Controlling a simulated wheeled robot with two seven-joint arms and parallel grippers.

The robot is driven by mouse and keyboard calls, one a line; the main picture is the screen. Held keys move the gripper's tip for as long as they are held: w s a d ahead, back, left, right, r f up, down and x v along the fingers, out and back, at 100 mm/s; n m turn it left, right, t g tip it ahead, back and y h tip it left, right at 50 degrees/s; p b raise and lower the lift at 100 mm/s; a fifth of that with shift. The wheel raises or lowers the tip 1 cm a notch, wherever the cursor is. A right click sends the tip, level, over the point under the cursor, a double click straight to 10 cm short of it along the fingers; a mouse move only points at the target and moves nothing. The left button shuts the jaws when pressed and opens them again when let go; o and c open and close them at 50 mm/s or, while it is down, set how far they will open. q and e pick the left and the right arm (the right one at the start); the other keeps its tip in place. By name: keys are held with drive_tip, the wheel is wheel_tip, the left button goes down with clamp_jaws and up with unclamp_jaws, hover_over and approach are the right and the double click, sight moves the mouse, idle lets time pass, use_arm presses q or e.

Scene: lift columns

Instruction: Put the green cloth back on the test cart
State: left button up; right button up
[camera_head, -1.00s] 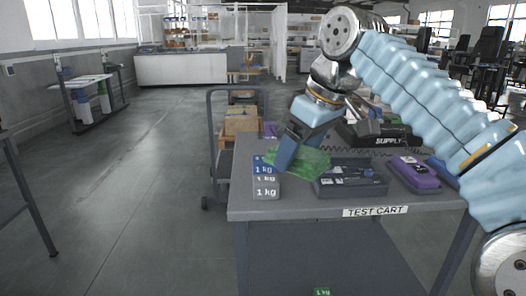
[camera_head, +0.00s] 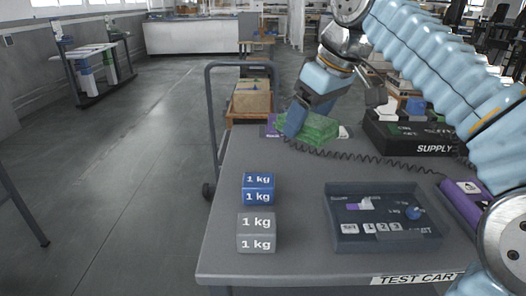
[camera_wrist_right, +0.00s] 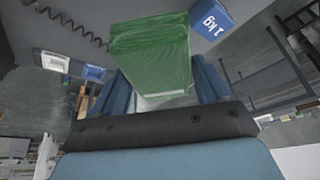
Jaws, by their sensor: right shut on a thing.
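The green cloth (camera_head: 308,128) is a folded, slightly see-through bundle near the back left of the test cart (camera_head: 305,228). My right gripper (camera_head: 297,130) is shut on it. In the right wrist view the cloth (camera_wrist_right: 150,52) stands between the two blue fingers (camera_wrist_right: 158,88). Whether the cloth touches the cart top or is just above it, I cannot tell. A purple and white mat or sign (camera_head: 270,131) shows partly behind the cloth. My left gripper is not in view.
Blue weights (camera_head: 258,188) and grey weights (camera_head: 257,232) marked 1 kg stand on the cart's left. A dark tray (camera_head: 380,215) lies in the middle. A black supply box (camera_head: 410,135), a coiled cable (camera_head: 385,160) and a purple case (camera_head: 465,203) are to the right.

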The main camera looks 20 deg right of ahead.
approach(257, 162)
drive_tip(key=v, duration=0.4)
drive_tip(key=x, duration=0.4)
drive_tip(key=shift+w+f, duration=0.2)
drive_tip(key=shift+w, duration=0.2)
drive_tip(key=b+x, duration=0.1)
drive_tip(key=x, duration=0.3)
drive_tip(key=shift+w+a+f, duration=0.1)
drive_tip(key=shift+a+f, duration=0.05)
drive_tip(key=shift+f, duration=0.6)
drive_tip(key=o, duration=1)
drive_tip(key=shift+f, duration=0.1)
drive_tip(key=shift+r, duration=0.25)
drive_tip(key=p+v, duration=0.2)
drive_tip(key=v, duration=0.9)
drive_tip(key=shift+r, duration=0.4)
